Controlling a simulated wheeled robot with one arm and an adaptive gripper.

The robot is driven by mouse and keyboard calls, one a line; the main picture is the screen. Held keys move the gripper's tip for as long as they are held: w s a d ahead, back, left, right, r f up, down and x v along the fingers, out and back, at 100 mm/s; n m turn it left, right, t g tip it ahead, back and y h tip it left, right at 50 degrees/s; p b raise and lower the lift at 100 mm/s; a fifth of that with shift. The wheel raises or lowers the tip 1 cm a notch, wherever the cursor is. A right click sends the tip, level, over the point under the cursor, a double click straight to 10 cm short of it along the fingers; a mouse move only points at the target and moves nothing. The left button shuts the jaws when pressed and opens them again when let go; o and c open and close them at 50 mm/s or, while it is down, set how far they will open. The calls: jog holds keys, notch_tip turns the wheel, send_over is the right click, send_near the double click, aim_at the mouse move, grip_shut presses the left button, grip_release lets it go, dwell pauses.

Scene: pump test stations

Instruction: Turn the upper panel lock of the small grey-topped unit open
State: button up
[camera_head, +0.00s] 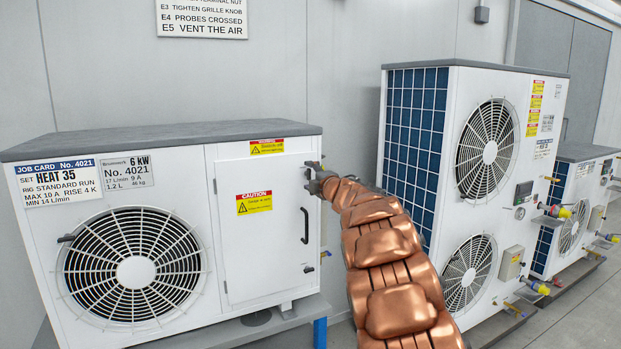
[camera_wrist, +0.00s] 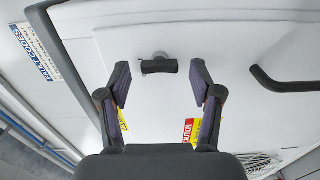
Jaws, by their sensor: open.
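The small grey-topped unit (camera_head: 180,136) stands at the left in the head view, its white side panel (camera_head: 262,265) closed flush. My gripper (camera_head: 318,178) is at the panel's upper right corner, where it largely hides the upper lock. In the wrist view, the upper panel lock (camera_wrist: 159,66) is a short dark bar on a pale round base, lying across the picture. My open gripper (camera_wrist: 160,76) has one finger on each side of it, with a visible gap to both. A lower lock (camera_head: 326,254) shows further down the panel edge.
A black panel handle (camera_head: 304,226) stands out below my gripper; it also shows at right in the wrist view (camera_wrist: 287,82). A taller twin-fan unit (camera_head: 470,180) stands to the right, with a gap between. A fan grille (camera_head: 135,272) is left of the panel.

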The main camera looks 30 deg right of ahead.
jog(key=s+a, duration=0.1)
jog(key=s, duration=1.1)
dwell(0.8)
jog(key=s+a+f+m+g+p, duration=0.3)
jog(key=s+a+f+m+g, duration=0.2)
jog(key=s+a, duration=0.5)
jog(key=s+a+f+m+g+y+p, duration=0.1)
jog(key=s+a+f+m+g+p, duration=0.3)
jog(key=s+a, duration=0.7)
jog(key=s+a+f+m+g+p, duration=0.3)
jog(key=s+a+g, duration=0.7)
jog(key=s, duration=1.6)
notch_tip(320, 180, down, 3)
jog(key=a+m, duration=0.1)
jog(key=m, duration=0.3)
jog(key=shift+s+r+m+g+y, duration=0.2)
jog(key=shift+s+m+g+y, duration=0.1)
jog(key=shift+s+m+g, duration=0.1)
